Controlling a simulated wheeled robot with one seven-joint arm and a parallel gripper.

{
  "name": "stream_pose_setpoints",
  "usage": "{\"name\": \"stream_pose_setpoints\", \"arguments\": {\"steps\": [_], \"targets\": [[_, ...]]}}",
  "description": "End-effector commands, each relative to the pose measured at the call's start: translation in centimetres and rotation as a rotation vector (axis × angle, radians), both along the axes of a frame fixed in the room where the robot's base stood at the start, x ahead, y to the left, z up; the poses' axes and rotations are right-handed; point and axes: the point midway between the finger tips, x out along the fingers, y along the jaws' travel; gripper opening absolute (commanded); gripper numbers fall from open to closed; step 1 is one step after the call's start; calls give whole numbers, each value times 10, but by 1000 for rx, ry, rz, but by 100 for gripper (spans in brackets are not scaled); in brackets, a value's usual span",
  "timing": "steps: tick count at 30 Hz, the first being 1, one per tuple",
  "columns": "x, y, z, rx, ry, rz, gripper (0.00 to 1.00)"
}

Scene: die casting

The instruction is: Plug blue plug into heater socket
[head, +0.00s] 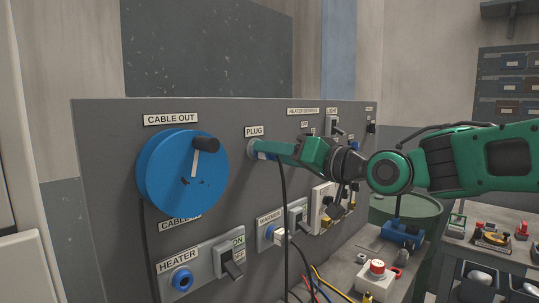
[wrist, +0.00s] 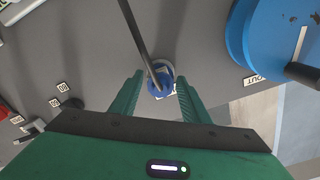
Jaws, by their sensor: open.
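The blue plug (wrist: 158,86) sits in its round holder under the PLUG label on the grey panel, with a black cable running from it. In the head view only a little of the blue plug (head: 264,155) shows beside the fingers. My green gripper (head: 268,149) reaches it from the right. In the wrist view my gripper (wrist: 157,94) is open, one finger on each side of the plug, with gaps visible. The heater socket (head: 182,279), a blue ring with a dark centre, is at the panel's lower left under the HEATER label.
A large blue cable reel (head: 165,175) with a black handle projects left of the plug. A grey switch (head: 229,263) is beside the heater socket. A workbench with a red button (head: 377,267) stands at right.

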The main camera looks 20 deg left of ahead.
Motion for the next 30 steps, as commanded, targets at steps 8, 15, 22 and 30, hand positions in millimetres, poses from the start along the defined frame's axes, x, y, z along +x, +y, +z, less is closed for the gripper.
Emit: {"name": "stream_pose_setpoints", "arguments": {"steps": [8, 15, 22, 30], "targets": [[0, 0, 0, 1, 0, -1, 3], [0, -2, 0, 0, 0, -1, 3], [-1, -5, 0, 0, 0, -2, 3], [-2, -8, 0, 0, 0, -2, 3]]}}
